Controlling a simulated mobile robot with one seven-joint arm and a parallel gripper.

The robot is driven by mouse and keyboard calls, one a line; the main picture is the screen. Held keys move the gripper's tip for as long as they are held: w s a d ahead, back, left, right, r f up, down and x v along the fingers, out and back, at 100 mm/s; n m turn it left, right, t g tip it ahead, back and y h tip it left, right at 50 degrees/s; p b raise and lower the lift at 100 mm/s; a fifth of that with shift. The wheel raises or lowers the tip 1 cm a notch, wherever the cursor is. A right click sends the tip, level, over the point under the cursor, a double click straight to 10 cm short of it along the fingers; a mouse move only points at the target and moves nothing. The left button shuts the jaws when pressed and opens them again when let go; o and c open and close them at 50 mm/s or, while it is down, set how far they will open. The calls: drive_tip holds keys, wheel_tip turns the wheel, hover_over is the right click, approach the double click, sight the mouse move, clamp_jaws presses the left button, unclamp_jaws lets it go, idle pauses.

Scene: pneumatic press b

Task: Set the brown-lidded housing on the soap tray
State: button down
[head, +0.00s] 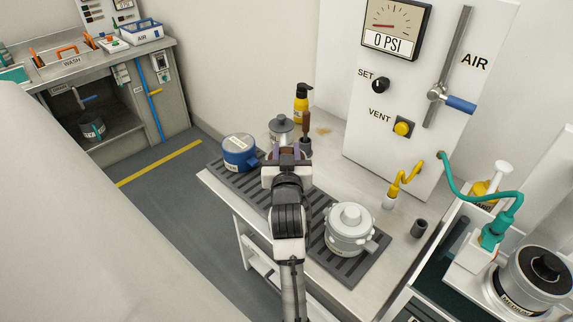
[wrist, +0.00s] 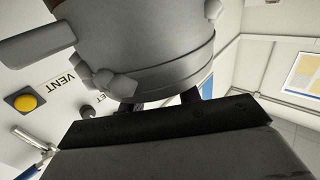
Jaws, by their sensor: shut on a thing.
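My gripper (head: 287,152) is shut on the brown-lidded housing, over the back part of the workbench. In the head view only a small brown part (head: 286,155) shows between the fingers; the gripper hides the rest. In the wrist view the housing's grey body (wrist: 140,45) fills the top middle, with clamp lugs around its rim and a handle at left. The dark fingers (wrist: 165,101) are at the rim end of it. I cannot tell whether the housing touches the bench.
A dark ribbed mat (head: 318,248) carries a blue housing (head: 238,153) and a pale grey housing (head: 350,230). A pressure panel (head: 420,100) rises behind the bench. The wash station (head: 100,85) stands far left.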

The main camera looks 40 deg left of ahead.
wheel_tip(320, 180, up, 15)
drive_tip(key=b, duration=0.1)
drive_tip(key=shift+s, duration=0.1)
